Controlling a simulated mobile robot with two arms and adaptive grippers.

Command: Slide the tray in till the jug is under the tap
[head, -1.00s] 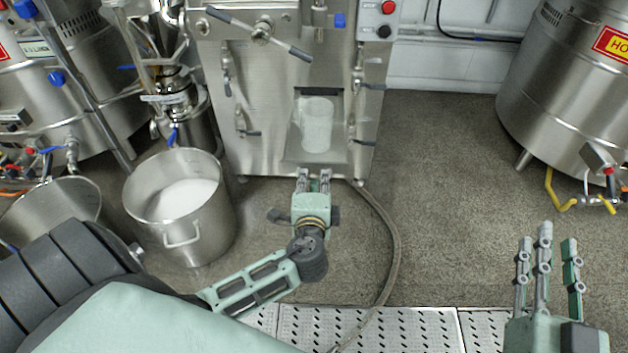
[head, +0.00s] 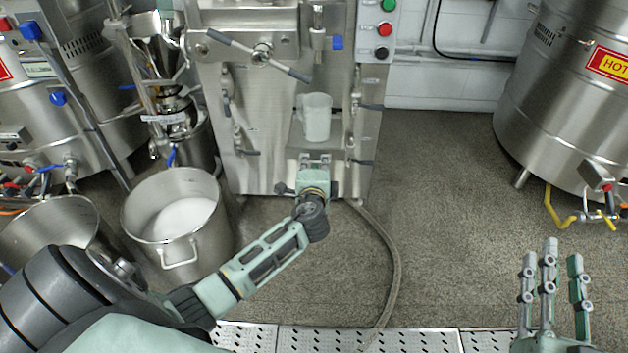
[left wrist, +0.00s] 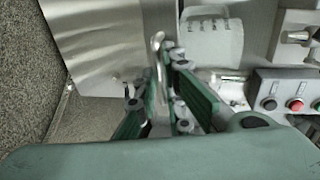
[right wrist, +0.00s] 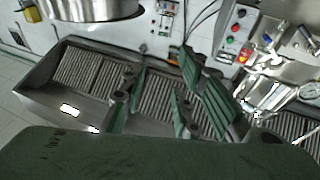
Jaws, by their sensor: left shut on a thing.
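A clear, whitish jug (head: 317,118) stands upright on the steel tray (head: 297,143) at the front of the steel mill. The jug also shows in the left wrist view (left wrist: 213,42). The tap (head: 318,42) is above the jug in the head view; whether it is exactly over the jug's mouth I cannot tell. My left gripper (head: 315,160) is at the tray's front edge. In the left wrist view its fingers (left wrist: 163,85) close around a metal handle (left wrist: 157,48). My right gripper (head: 553,270) is open and empty over the floor at the right.
A steel pot of white material (head: 180,218) stands left of the mill. A hose (head: 393,255) curves over the floor on its right. The floor between hose and tank is clear.

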